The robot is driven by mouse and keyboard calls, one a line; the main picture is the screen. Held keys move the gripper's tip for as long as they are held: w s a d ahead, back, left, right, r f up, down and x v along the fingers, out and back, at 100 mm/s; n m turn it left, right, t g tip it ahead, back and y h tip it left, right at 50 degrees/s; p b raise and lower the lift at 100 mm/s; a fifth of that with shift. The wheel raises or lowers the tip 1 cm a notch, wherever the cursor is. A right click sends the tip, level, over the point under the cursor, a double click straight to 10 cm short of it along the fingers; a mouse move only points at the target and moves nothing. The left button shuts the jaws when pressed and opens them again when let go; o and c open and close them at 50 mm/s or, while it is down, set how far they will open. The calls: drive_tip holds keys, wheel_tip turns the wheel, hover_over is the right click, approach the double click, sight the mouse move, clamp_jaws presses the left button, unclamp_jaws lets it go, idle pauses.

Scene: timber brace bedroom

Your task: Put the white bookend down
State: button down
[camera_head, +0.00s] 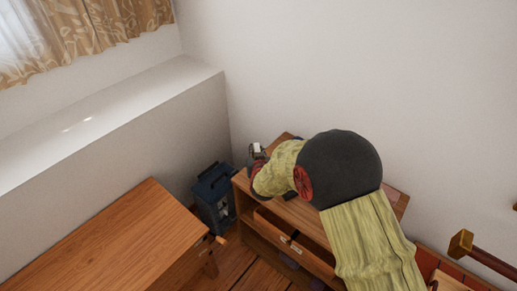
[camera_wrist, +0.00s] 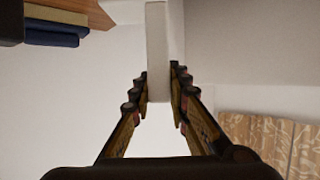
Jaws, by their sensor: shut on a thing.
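The white bookend (camera_wrist: 157,50) shows in the wrist view as a pale upright slab between my fingers, its upper end cut off by the picture's top edge. My gripper (camera_wrist: 160,85) is shut on it, with one finger on each side. In the head view my gripper (camera_head: 257,156) is above the back left part of a wooden cabinet (camera_head: 303,215), near the wall. Only a small white piece of the bookend (camera_head: 257,147) shows there. My arm hides much of the cabinet top, and I cannot tell whether the bookend touches it.
A dark blue box-like object (camera_head: 213,195) stands left of the cabinet. A wooden table (camera_head: 115,245) is at the lower left. A partly open drawer (camera_head: 292,243) is in the cabinet front. Books (camera_wrist: 55,32) show at the upper left of the wrist view.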

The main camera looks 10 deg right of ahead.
drive_tip(key=shift+w+f+b, duration=0.1)
drive_tip(key=shift+f+b, duration=0.8)
drive_tip(key=shift+f, duration=1.35)
drive_tip(key=shift+f, duration=0.1)
drive_tip(key=c, duration=2.2)
unclamp_jaws()
drive_tip(key=shift+f, duration=0.25)
drive_tip(key=o, duration=0.4)
drive_tip(key=shift+o, duration=0.4)
drive_tip(key=shift+r, duration=0.1)
